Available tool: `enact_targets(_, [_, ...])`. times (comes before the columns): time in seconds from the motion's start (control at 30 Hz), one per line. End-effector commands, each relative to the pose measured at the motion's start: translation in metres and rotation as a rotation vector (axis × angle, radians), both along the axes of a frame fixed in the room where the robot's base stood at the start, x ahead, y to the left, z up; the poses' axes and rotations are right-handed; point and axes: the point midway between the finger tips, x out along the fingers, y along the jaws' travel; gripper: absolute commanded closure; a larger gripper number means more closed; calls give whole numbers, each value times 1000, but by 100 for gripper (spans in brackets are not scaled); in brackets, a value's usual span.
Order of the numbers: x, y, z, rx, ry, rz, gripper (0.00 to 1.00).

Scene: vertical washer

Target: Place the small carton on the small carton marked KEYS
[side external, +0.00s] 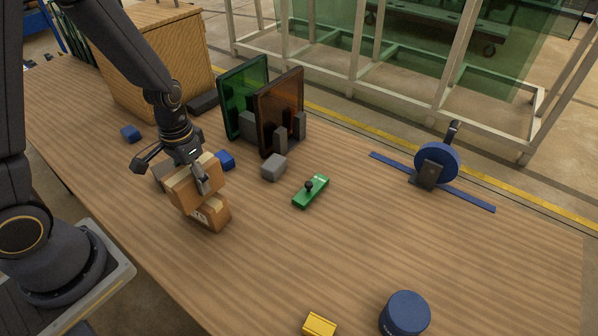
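My gripper (190,176) points down at the left of the table in the side external view. One finger lies against the near face of a small brown carton (184,197), and the gripper appears shut on it. The other finger is mostly hidden. This carton looks slightly tilted. A second small carton (219,216) stands on the table directly below and slightly right of it, with a pale label on its near side. The lettering is too small to read. The held carton overlaps its top in the picture; I cannot tell whether they touch.
A wooden table (260,255) carries a large wicker-like box (160,60), green (243,95) and amber (280,110) upright panels, a grey block (273,167), a blue block (226,160), a green plate with a black knob (311,191) and a blue cylinder (405,314).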

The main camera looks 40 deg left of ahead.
Motion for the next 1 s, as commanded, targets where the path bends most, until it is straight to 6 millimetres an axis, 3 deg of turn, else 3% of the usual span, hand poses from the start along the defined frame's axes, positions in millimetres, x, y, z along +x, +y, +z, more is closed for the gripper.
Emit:
enact_targets(0.23, [0,0,0,0,0,0,15])
enact_targets(0.57, [0,0,2,0,-1,0,15])
enact_targets(0.73, [2,0,25,0,-7,0,15])
enact_targets(1.0, [1,0,86,0,-7,0,15])
